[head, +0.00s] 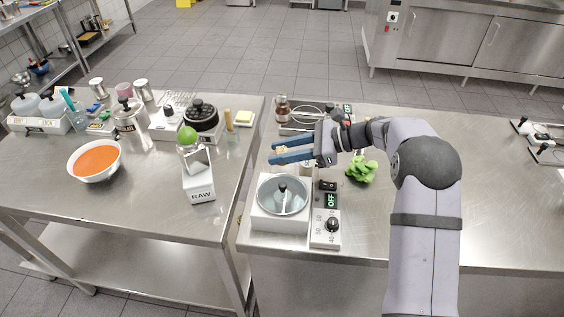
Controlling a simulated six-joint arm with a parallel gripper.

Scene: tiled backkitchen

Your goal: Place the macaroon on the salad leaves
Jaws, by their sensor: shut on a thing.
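My gripper (275,151) has blue fingers and points left above the right-hand steel table. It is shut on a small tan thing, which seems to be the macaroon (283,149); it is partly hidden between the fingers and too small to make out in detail. The salad leaves (361,170) are a bright green clump on the right-hand table, to the right of the gripper and below my forearm. The macaroon is held apart from the leaves.
The left table holds an orange soup bowl (96,161) and a RAW stand (200,188).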

